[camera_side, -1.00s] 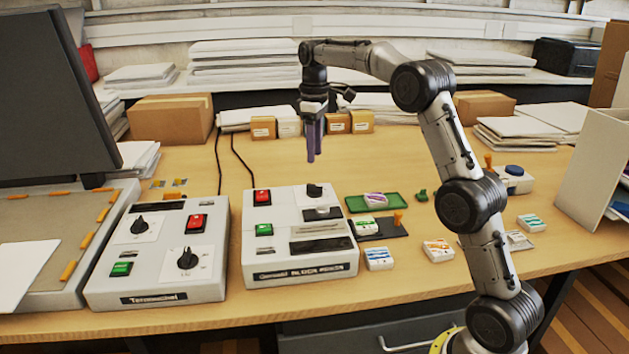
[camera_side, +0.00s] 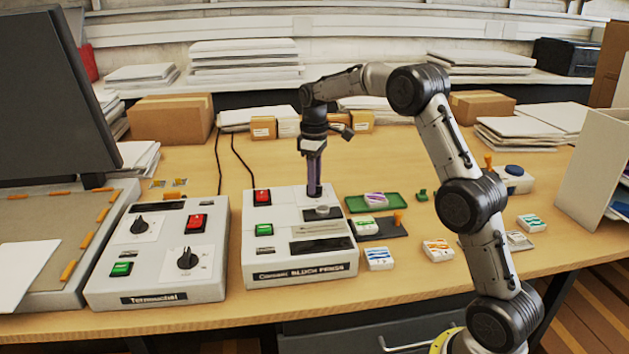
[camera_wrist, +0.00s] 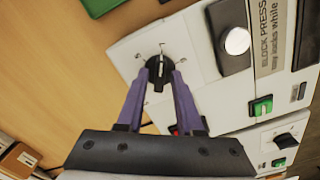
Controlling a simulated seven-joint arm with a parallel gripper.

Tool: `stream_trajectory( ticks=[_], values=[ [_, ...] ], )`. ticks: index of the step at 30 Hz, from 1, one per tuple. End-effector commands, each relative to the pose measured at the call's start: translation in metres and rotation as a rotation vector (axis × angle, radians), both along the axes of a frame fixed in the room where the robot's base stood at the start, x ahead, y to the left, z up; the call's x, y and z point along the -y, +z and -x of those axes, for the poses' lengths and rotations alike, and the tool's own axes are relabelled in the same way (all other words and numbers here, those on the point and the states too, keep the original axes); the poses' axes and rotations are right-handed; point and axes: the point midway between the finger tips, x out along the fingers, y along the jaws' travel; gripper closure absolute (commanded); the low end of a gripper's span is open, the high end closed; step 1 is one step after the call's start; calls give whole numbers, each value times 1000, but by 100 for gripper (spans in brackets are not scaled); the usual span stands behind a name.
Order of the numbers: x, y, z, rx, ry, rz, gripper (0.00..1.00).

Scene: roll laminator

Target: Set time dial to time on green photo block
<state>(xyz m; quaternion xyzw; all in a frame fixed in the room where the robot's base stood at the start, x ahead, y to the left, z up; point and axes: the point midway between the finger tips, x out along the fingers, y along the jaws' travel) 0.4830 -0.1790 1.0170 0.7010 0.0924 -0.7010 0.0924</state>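The black time dial (camera_wrist: 157,74) is a knob on a white plate on the block press (camera_wrist: 205,70). In the side view, my gripper (camera_side: 314,192) points straight down with its purple fingertips at that dial, largely hiding it on the press (camera_side: 262,212). In the wrist view, the fingertips (camera_wrist: 161,72) lie on both sides of the knob; whether they press on it is unclear. A white block with green marks (camera_side: 364,226) sits right of the press; its time is too small to read. Another block has green-teal stripes (camera_side: 530,222), farther right.
A laminator control box (camera_side: 157,275) with two dials stands left of the press. A green tray (camera_side: 398,207) holds a purple-marked block. Blue-marked (camera_side: 379,258) and orange-marked (camera_side: 438,250) blocks lie in front. The press also has red (camera_side: 262,196) and green (camera_side: 264,229) switches.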

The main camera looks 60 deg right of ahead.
Motion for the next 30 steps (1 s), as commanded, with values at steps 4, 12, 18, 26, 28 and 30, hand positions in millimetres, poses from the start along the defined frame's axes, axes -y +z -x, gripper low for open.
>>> stream_trajectory(
  ticks=[4, 12, 18, 26, 28, 30],
  values=[
    [0, 0, 0, 0, 0, 0, 93],
    [0, 0, 0, 0, 0, 0, 100],
    [0, 0, 0, 0, -14, 0, 100],
    [0, 1, 0, 0, -126, 0, 100],
    [0, 1, 0, 0, -176, 0, 100],
    [0, 1, 0, 1, -235, 0, 100]
  ],
)
